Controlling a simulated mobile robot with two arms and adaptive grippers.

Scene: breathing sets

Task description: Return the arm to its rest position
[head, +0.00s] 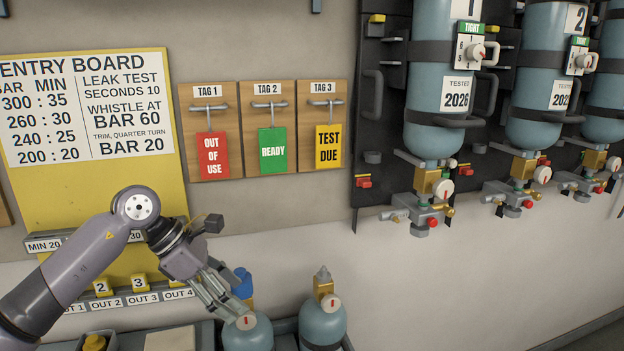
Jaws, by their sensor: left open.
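My left gripper (232,313) is in the lower middle of the head view, on the arm that comes in from the left. It is open and points down and to the right, in front of the yellow entry board's lower right. Its fingertips appear close to the top of a small blue-grey cylinder (248,338) with a blue cap (242,282). I see nothing held between the fingers. Whether the fingers touch the cylinder I cannot tell. My right gripper is not in view.
A second small cylinder (322,325) stands just right of the first. Tag boards (303,165) hang on the wall above. Large cylinders (436,105) with valve blocks (421,212) stick out at the upper right. The wall (420,285) below them is bare.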

